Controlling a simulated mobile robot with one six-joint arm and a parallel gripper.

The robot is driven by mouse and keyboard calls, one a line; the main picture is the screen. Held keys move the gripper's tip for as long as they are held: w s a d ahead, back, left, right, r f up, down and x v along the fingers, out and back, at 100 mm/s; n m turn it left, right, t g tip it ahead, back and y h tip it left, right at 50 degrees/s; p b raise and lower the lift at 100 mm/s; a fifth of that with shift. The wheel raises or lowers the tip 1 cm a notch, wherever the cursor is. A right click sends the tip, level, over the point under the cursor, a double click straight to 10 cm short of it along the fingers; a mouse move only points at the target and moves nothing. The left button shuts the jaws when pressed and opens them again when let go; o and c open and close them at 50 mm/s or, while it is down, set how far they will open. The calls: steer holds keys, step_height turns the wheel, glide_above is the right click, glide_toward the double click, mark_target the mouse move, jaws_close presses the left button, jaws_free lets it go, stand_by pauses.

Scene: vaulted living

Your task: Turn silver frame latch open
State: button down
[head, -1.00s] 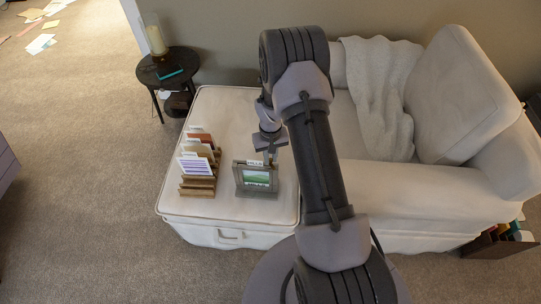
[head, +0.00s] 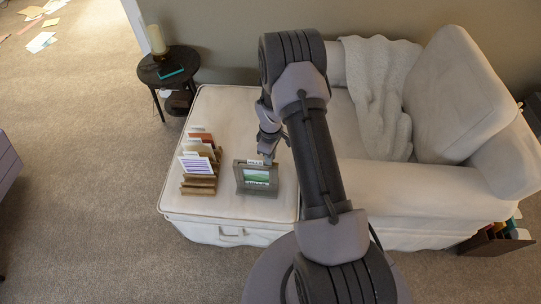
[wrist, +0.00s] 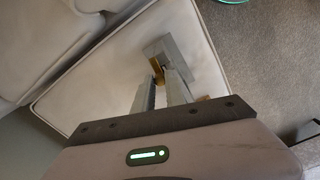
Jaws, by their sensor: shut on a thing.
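The silver-grey picture frame (head: 241,186) stands on the cream ottoman, with a green landscape picture facing my head camera. A small white label shows at its top edge. My gripper (head: 268,160) is at the upper right of the frame, by its back side. In the wrist view the gripper (wrist: 164,84) has its two fingers reaching the grey frame (wrist: 178,50), shut on a small part there, which looks like the latch. The latch is mostly hidden by the fingers, and its angle cannot be told.
A wooden rack (head: 198,187) with cards stands just left of the frame on the ottoman (head: 232,109). A round dark side table (head: 180,57) with a candle is at the back left. A cream armchair (head: 455,95) is at right.

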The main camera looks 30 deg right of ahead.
steer(key=shift+n, duration=0.6)
steer(key=c, duration=1.6)
jaws_free()
steer(key=shift+c, duration=0.2)
step_height(320, 180, up, 17)
steer(key=p, duration=0.6)
steer(key=shift+r, duration=0.2)
